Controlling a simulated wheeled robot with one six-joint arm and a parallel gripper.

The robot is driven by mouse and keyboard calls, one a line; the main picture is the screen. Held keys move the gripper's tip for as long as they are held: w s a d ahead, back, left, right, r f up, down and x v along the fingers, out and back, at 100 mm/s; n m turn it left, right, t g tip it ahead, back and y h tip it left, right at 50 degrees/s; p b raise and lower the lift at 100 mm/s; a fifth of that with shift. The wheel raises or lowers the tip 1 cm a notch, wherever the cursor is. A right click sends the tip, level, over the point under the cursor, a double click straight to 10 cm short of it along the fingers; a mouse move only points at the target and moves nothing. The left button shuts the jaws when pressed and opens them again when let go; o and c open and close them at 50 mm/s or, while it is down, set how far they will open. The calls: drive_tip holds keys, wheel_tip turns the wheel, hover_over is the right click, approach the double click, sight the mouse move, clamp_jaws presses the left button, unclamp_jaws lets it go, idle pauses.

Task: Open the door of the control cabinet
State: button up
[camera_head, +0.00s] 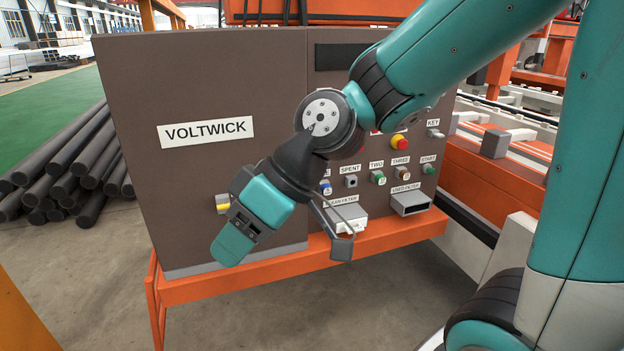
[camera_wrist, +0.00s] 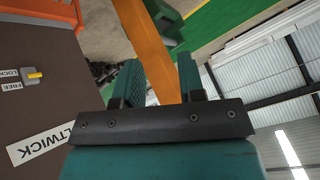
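The control cabinet (camera_head: 272,75) is a brown box on an orange stand. Its left part is a door (camera_head: 130,90) with a VOLTWICK label (camera_head: 206,131); it looks shut, flush with the right panel. A latch with a yellow handle (camera_head: 222,203) sits low on the door. In the wrist view the latch (camera_wrist: 35,75) is at the left edge, beside small LOCK and FREE labels. My gripper (camera_head: 231,246) is in front of the door's lower part, near the latch but apart from it. In the wrist view my gripper (camera_wrist: 160,78) has its fingers apart with nothing held.
The right panel carries several buttons, a red-and-yellow stop button (camera_head: 399,143), a clean filter tray (camera_head: 346,217) and a used filter box (camera_head: 410,203). Dark pipes (camera_head: 65,165) lie stacked at the left. The floor in front of the door's left is clear.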

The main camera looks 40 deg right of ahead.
drive_tip(key=w+d+f+m+t+b, duration=0.2)
drive_tip(key=w+d+f+t+b, duration=0.25)
drive_tip(key=w+d, duration=0.35)
drive_tip(key=w+d+f+m+t+b, duration=0.1)
drive_tip(key=w+d+f+t+b, duration=0.4)
drive_tip(key=w+d, duration=0.35)
drive_tip(key=w+d+f+m+t+h, duration=0.1)
drive_tip(key=d+f+m+t+h, duration=0.2)
drive_tip(key=d, duration=0.4)
drive_tip(key=w+d+f+m+t+h, duration=0.1)
drive_tip(key=w+d+m+t+h, duration=0.2)
drive_tip(key=d, duration=0.5)
drive_tip(key=w+n+h+p, duration=0.1)
drive_tip(key=w+p, duration=0.5)
drive_tip(key=w, duration=0.9)
drive_tip(key=shift+w+a, duration=0.2)
drive_tip(key=shift+a, duration=0.2)
drive_tip(key=shift+r, duration=0.1)
drive_tip(key=shift+c, duration=0.4)
clamp_jaws()
